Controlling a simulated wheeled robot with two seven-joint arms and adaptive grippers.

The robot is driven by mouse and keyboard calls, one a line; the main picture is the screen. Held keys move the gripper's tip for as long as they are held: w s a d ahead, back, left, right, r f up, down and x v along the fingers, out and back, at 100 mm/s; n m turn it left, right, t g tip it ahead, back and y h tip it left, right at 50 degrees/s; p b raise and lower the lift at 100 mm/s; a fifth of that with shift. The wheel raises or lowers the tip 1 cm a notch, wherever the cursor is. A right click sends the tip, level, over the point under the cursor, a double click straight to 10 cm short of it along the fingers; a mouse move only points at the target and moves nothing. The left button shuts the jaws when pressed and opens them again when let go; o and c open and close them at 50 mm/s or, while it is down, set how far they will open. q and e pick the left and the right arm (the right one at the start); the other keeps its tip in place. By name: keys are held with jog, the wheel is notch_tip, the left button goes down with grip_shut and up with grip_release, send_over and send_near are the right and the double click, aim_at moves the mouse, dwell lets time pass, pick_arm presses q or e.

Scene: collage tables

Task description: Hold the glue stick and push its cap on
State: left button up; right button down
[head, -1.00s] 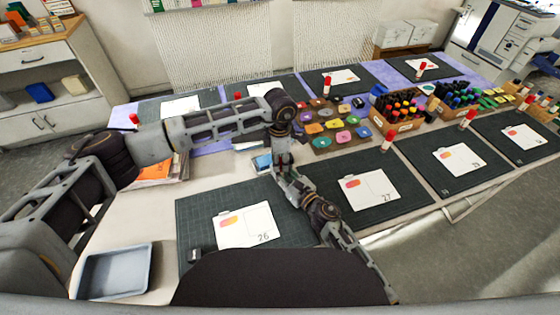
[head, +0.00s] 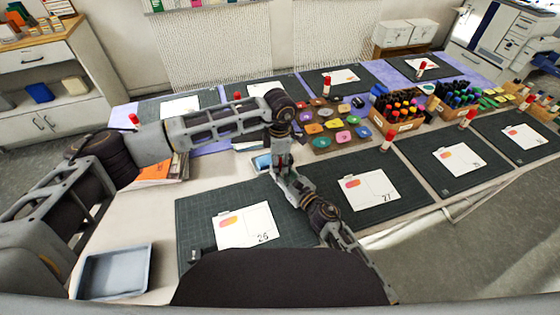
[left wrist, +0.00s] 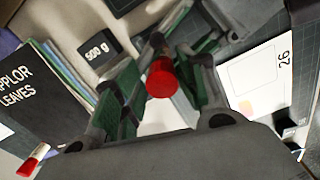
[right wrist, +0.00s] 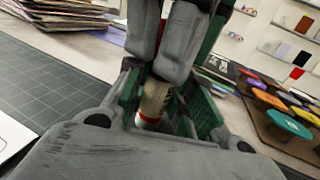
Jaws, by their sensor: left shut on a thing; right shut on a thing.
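The glue stick (right wrist: 153,100) is a pale tube with a red and green band, held between the fingers of my right gripper (right wrist: 165,110) in the right wrist view. The red cap (left wrist: 162,78) is between the green-padded fingers of my left gripper (left wrist: 165,80) in the left wrist view. In the head view my left gripper (head: 280,150) points down and my right gripper (head: 287,180) meets it from below, over the table. The fingers hide the join, so I cannot tell how far the cap sits on the stick.
Below are a cutting mat (head: 195,225) with card 26 (head: 245,228), and a grey tray (head: 113,272) at lower left. A 500 g block (left wrist: 97,48) and a dark book (left wrist: 30,85) show in the left wrist view. Coloured pads (head: 325,128) and a marker box (head: 398,118) stand right.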

pick_arm(q)
jog(key=shift+s+r, duration=0.2)
jog(key=shift+r, duration=0.25)
pick_arm(e)
jog(key=shift+w+a+r, duration=0.1)
jog(key=shift+a+r, duration=0.15)
jog(key=shift+r, duration=0.1)
pick_arm(q)
jog(key=shift+r, duration=1.25)
pick_arm(e)
jog(key=shift+d+f, duration=0.2)
pick_arm(q)
jog(key=shift+w, duration=0.1)
jog(key=c, duration=0.4)
pick_arm(e)
jog(key=shift+f, duration=0.1)
pick_arm(q)
jog(key=shift+f, duration=0.25)
jog(key=shift+r, duration=2)
